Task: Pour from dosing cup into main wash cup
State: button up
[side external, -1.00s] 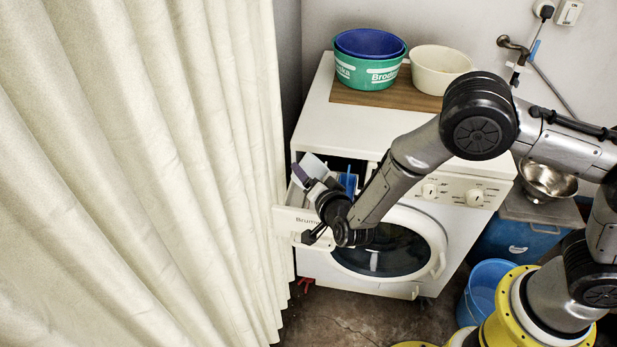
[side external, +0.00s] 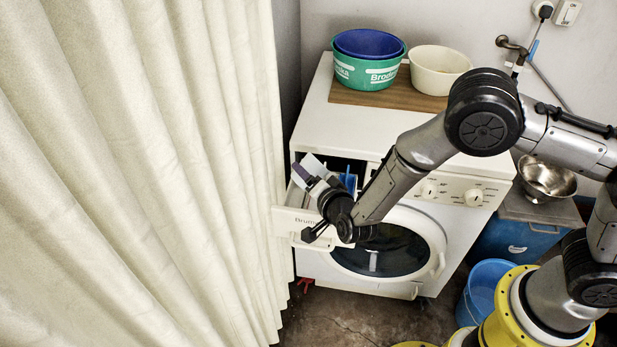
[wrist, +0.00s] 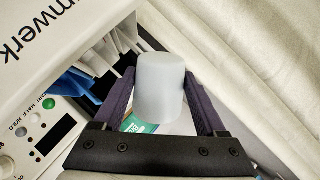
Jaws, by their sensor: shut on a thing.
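My gripper (side external: 309,176) is shut on the pale, translucent dosing cup (side external: 314,164), over the open detergent drawer (side external: 297,217). In the wrist view the cup (wrist: 160,85) sits between my two dark purple fingers (wrist: 160,95), its smooth closed end towards the top of the picture. The cup looks tilted; its mouth and contents are hidden. The drawer's blue part (side external: 348,182) shows right of the cup, and again in the wrist view (wrist: 72,84) beside white dividers (wrist: 100,57). The main wash cup cannot be told apart clearly, and no stream of detergent can be made out.
The washing machine (side external: 322,124) carries a green tub (side external: 367,75) and a cream tub (side external: 437,70) on a board at the back. A cream curtain (side external: 180,170) hangs close left of the drawer. A blue bucket (side external: 483,285) stands on the floor at right.

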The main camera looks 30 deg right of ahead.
dwell(0.4)
jog(key=shift+m, duration=0.4)
jog(key=shift+d+y, duration=0.1)
jog(key=shift+y, duration=0.2)
jog(key=shift+m+y, duration=0.3)
jog(key=shift+m, duration=0.1)
dwell(0.7)
jog(key=shift+d+m, duration=0.15)
jog(key=shift+m, duration=0.15)
dwell(0.6)
jog(key=shift+d+r+m+y, duration=0.15)
jog(key=shift+r+m+y, duration=0.05)
jog(key=shift+m+y, duration=0.25)
